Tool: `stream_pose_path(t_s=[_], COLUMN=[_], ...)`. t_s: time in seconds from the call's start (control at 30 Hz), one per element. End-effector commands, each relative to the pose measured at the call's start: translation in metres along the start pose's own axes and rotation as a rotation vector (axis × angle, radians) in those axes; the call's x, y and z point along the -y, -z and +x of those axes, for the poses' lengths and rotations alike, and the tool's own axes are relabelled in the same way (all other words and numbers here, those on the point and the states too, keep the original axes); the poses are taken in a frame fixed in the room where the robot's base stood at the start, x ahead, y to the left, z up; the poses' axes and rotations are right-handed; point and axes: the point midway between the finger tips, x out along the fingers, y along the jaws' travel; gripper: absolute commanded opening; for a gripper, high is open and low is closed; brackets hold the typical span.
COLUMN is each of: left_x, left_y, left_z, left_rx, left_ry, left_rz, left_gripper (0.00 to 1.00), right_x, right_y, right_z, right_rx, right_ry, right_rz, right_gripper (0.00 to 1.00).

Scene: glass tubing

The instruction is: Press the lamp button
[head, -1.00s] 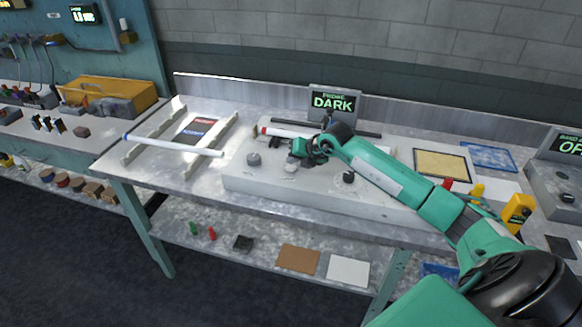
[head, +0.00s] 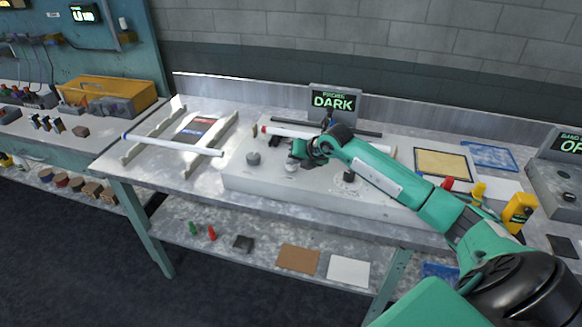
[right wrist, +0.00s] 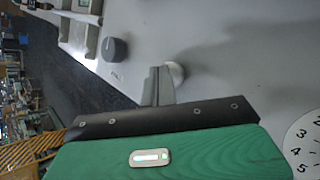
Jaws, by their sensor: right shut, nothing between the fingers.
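A pale round button (head: 291,168) sits on top of the light grey console (head: 247,183). I take it for the lamp button; no label on it is readable. My right gripper (head: 296,157) is shut and empty, just above and behind this button. In the right wrist view the closed fingertips (right wrist: 162,72) overlap the pale button (right wrist: 178,72), partly covering it; I cannot tell whether they touch it. A display (head: 333,101) behind the console reads DARK. My left gripper is not in view.
A dark grey knob (head: 253,158) stands left of the button and another (head: 349,176) to its right. A white tube with a red end (head: 285,133) lies behind the gripper. A blue-ended tube (head: 170,145) lies across rails on the left. A yellow pad (head: 442,163) is at right.

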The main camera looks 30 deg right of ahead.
Motion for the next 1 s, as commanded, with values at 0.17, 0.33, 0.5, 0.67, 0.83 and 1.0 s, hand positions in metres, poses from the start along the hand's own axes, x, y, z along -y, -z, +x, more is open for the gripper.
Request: stream_pose_path(t_s=[0.17,0.33,0.5,0.67,0.83,1.0], left_x=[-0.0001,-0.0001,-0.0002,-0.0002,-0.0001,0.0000], left_y=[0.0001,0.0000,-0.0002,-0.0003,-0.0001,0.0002], left_z=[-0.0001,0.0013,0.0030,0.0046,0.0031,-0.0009], left_rx=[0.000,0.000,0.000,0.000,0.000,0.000], left_ry=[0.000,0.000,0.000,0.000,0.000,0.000], left_rz=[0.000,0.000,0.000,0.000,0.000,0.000], left_gripper=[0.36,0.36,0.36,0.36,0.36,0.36], right_x=[0.0000,0.0008,0.0020,0.0031,0.0020,-0.0022], right_y=[0.0000,0.0009,0.0020,0.0032,0.0022,-0.0019], right_z=[0.0000,0.0012,0.0027,0.0042,0.0028,-0.0027], right_rx=[0.000,0.000,0.000,-0.001,-0.001,0.000], right_ry=[0.000,0.000,0.000,0.000,0.000,-0.001], right_rz=[0.000,0.000,0.000,0.000,0.000,0.000], right_gripper=[0.00,0.00,0.00,0.00,0.00,0.00])
